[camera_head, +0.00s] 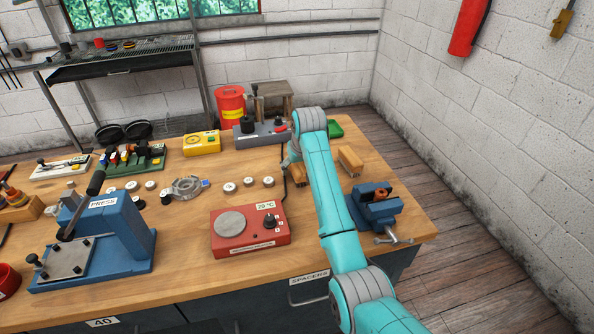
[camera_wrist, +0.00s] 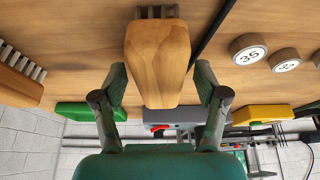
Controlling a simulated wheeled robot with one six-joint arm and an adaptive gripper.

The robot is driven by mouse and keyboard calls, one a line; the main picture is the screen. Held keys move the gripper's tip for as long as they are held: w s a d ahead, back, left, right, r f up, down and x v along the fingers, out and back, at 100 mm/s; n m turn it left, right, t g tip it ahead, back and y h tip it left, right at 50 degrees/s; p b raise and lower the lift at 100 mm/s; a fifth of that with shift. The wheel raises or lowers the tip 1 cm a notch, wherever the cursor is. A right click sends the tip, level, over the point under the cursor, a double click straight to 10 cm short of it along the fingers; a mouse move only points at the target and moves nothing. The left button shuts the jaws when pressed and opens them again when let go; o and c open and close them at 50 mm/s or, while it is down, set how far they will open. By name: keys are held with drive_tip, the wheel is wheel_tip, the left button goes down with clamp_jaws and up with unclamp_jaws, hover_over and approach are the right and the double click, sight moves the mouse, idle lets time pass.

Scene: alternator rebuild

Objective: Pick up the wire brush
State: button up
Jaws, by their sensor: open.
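Two wooden-backed brushes with bristles lie on the workbench. One brush (camera_head: 298,174) is partly hidden by my arm in the head view; in the wrist view its wooden body (camera_wrist: 158,55) lies between my fingers, with bristles at its top edge. My gripper (camera_wrist: 161,88) is open, one finger on each side of that wood, with no clear grip on it. The other brush (camera_head: 350,160) lies to the right of my arm; it shows at the left of the wrist view (camera_wrist: 18,80). I cannot tell which brush is the wire one.
A blue vise (camera_head: 377,208) stands at the bench's right edge. A red hot plate (camera_head: 247,250) sits left of my arm. Behind are a grey unit (camera_head: 262,136), a green tray (camera_head: 335,129) and a yellow box (camera_head: 201,143). Labelled round spacers (camera_head: 229,187) and a dark cable lie nearby.

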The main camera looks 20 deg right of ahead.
drive_tip(key=c, duration=1.3)
wheel_tip(320, 180, up, 10)
drive_tip(key=shift+r, duration=0.25)
drive_tip(key=o, duration=0.6)
drive_tip(key=c, duration=0.4)
